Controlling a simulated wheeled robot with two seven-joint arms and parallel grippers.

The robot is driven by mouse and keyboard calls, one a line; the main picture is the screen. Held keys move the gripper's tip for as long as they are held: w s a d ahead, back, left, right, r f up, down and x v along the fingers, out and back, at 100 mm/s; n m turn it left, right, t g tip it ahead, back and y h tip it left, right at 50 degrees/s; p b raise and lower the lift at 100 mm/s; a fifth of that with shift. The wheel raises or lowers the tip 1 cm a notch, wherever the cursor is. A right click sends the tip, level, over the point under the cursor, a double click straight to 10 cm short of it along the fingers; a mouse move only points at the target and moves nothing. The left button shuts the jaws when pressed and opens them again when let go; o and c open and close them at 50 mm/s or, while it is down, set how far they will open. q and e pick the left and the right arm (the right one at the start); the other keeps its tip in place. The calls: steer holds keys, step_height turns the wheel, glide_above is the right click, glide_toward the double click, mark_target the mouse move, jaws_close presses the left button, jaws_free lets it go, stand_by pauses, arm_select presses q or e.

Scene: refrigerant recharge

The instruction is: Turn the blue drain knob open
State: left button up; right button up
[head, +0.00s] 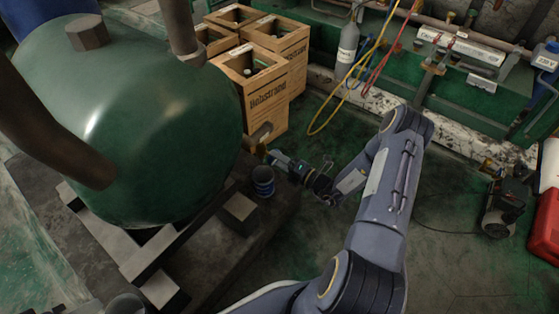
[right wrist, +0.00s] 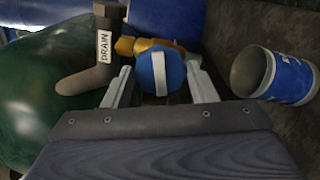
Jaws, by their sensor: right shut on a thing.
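The blue drain knob (right wrist: 161,73) shows in the right wrist view, round with a pale bar across its face. It sits on a brass valve (right wrist: 145,45) beside a pipe with a "DRAIN" label (right wrist: 104,46). My right gripper (right wrist: 162,82) has one finger on each side of the knob and is shut on it. In the head view my right gripper (head: 281,163) reaches in from the right at the lower right side of the green tank (head: 150,120). The knob is too small and covered to make out there.
A blue-labelled can (right wrist: 285,78) stands close by; it also shows in the head view (head: 263,181) on the dark plinth. Wooden crates (head: 262,85) stand behind the gripper. A yellow hose (head: 335,112) hangs behind.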

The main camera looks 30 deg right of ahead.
steer(key=shift+n, duration=0.5)
steer(key=n, duration=0.4)
steer(key=shift+n, duration=0.3)
steer(key=n, duration=0.4)
steer(key=shift+s+a+b, duration=0.1)
steer(key=shift+b, duration=0.25)
steer(key=shift+n, duration=0.3)
steer(key=n, duration=0.3)
steer(key=shift+f+b, duration=0.1)
steer(key=shift+b, duration=0.2)
steer(key=o, duration=1)
steer(key=shift+n, duration=0.3)
steer(key=shift+c, duration=0.2)
